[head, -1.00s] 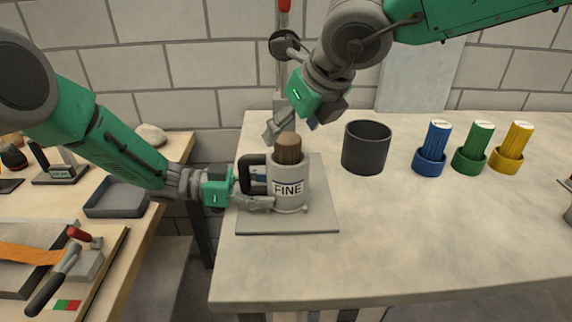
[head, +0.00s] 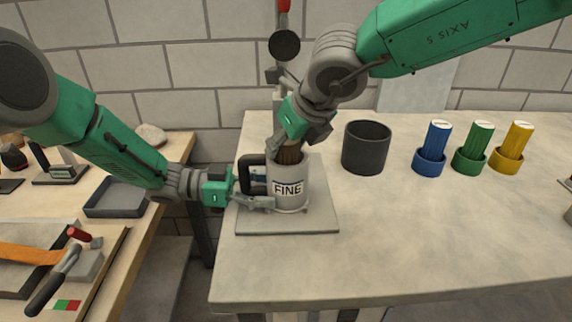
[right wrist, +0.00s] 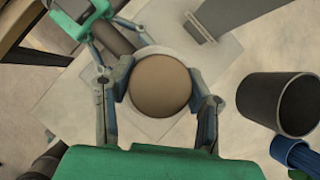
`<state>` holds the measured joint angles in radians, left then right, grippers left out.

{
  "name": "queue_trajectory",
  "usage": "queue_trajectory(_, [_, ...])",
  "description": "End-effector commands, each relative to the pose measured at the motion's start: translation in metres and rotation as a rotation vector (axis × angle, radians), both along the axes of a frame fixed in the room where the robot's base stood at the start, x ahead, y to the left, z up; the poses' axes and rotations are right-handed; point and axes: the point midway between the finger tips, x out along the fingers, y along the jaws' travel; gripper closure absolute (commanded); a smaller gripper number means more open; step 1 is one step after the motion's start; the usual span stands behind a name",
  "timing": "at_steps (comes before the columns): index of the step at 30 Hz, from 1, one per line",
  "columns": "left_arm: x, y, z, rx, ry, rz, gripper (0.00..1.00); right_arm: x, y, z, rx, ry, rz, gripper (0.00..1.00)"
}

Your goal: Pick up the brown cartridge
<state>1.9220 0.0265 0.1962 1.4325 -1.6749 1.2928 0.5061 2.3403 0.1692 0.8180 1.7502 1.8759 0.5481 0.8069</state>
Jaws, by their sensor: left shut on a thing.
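My right gripper (head: 291,140) is at the cartridge from above, with a finger close on each side. I cannot tell whether they press on it. My left gripper (head: 262,202) is shut at the cup's black handle (head: 248,172), low on the cup's left side.
The cup stands on a grey plate (head: 310,220) at the table's left edge. A dark empty pot (head: 366,150) is to its right. Blue (head: 435,145), green (head: 476,145) and yellow (head: 513,145) cartridges stand in holders farther right. A post rises behind the cup. The front table is clear.

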Motion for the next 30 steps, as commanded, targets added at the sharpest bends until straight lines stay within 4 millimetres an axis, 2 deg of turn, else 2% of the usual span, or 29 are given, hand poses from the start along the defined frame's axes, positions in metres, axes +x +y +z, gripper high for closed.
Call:
queue_trajectory(7, [0.0,0.0,-0.002,0.005,0.002,0.002,0.62,0.0,0.0,0.003,0.002,-0.001,-0.001,0.92])
queue_trajectory(11, [0.0,0.0,-0.002,0.005,0.002,0.002,0.62,0.001,0.0,0.017,0.004,-0.003,-0.003,0.92])
queue_trajectory(14, [0.0,0.0,-0.002,0.005,0.001,0.002,0.62,0.001,0.001,0.038,0.006,-0.004,-0.002,0.92])
queue_trajectory(24, [0.0,0.001,-0.002,0.004,0.001,0.003,0.62,0.001,0.001,0.13,0.004,-0.004,-0.002,0.92])
queue_trajectory(30, [0.001,0.001,-0.002,0.004,0.001,0.003,0.62,0.0,0.001,0.165,0.002,-0.001,-0.001,0.92])
